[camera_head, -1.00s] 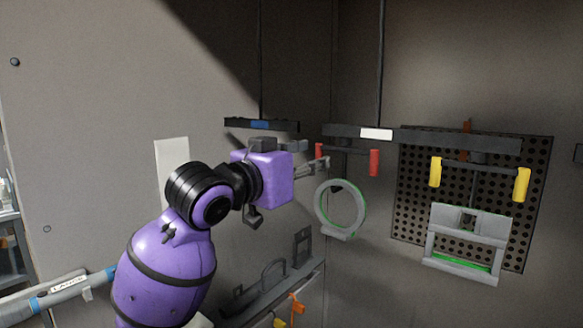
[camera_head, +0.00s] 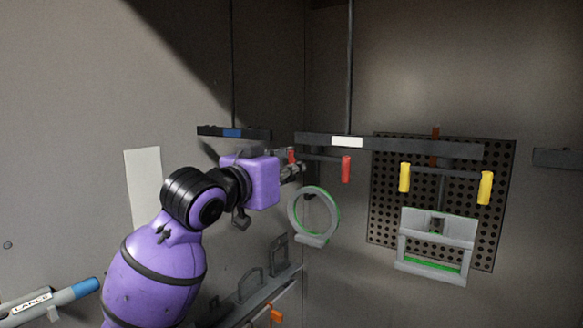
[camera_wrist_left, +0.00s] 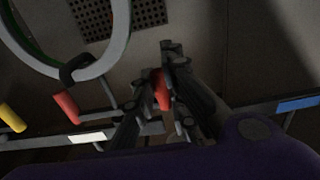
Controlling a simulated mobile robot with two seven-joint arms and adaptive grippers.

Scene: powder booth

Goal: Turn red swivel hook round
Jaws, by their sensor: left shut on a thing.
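The red swivel hook hangs under the dark overhead bar (camera_head: 390,145). It has a thin crossbar with a red grip (camera_head: 346,169) at its right end and another red grip (camera_head: 291,156) at its left end. A grey ring part (camera_head: 314,214) with green edging hangs below it. My left gripper (camera_head: 297,170) is at the left red grip. In the left wrist view its fingers (camera_wrist_left: 168,95) are shut around that left grip (camera_wrist_left: 161,90), and the other red grip (camera_wrist_left: 66,107) stands free. My right gripper is in neither view.
A second hook with yellow grips (camera_head: 404,177) holds a grey frame part (camera_head: 436,246) at right. A perforated panel (camera_head: 500,200) is on the wall behind it. A grey ledge (camera_head: 245,307) with handles is below. A lance (camera_head: 50,301) is at lower left.

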